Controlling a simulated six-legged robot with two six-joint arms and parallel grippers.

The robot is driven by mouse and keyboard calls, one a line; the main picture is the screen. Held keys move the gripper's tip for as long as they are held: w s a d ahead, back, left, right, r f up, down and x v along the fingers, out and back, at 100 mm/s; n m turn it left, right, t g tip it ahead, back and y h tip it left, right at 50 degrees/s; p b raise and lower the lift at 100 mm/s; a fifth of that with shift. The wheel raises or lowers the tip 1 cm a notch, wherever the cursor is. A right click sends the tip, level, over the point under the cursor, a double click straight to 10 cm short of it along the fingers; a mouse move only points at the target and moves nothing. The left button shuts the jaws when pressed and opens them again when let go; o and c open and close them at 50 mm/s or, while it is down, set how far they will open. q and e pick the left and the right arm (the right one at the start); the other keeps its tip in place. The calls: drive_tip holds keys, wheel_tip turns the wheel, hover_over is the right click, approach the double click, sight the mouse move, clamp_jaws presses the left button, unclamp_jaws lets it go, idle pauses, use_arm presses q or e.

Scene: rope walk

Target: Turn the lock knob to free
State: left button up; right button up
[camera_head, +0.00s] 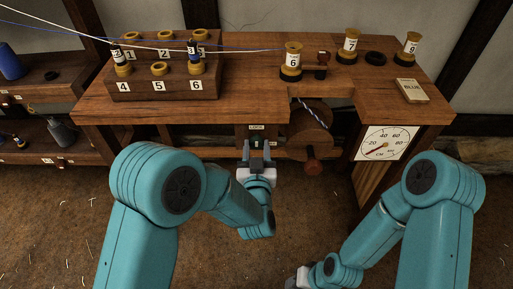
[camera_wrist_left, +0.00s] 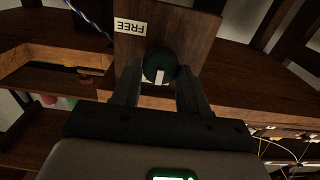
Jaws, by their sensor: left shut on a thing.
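The lock knob (camera_wrist_left: 160,64) is a dark round knob on a wooden upright panel in the left wrist view. A white mark on it lies on the side away from the upside-down FREE label (camera_wrist_left: 130,27). In the head view the LOCK label (camera_head: 257,127) sits on the panel above the knob (camera_head: 257,143). My left gripper (camera_head: 257,152) is shut on the knob, with one finger on each side; it also shows in the left wrist view (camera_wrist_left: 158,88). My right gripper (camera_head: 298,278) is low at the bottom edge, its fingers not clear.
A reel with a crank (camera_head: 311,137) stands just right of the knob. A dial gauge (camera_head: 386,143) is on the right front. White and blue yarns cross above the rack.

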use_arm(q)
drive_tip(key=shift+m, duration=0.3)
drive_tip(key=shift+m+b, duration=0.55)
drive_tip(key=shift+m, duration=0.45)
drive_tip(key=m, duration=0.2)
drive_tip(key=shift+d+m+b, duration=0.1)
drive_tip(key=shift+m+b, duration=0.2)
drive_tip(key=m, duration=0.2)
drive_tip(key=shift+m, duration=0.4)
drive_tip(key=m, duration=0.3)
drive_tip(key=shift+r, duration=0.1)
drive_tip(key=m, duration=0.6)
drive_tip(key=shift+w+d, duration=0.1)
drive_tip(key=m+p, duration=0.1)
drive_tip(key=m, duration=0.3)
drive_tip(key=shift+m, duration=0.4)
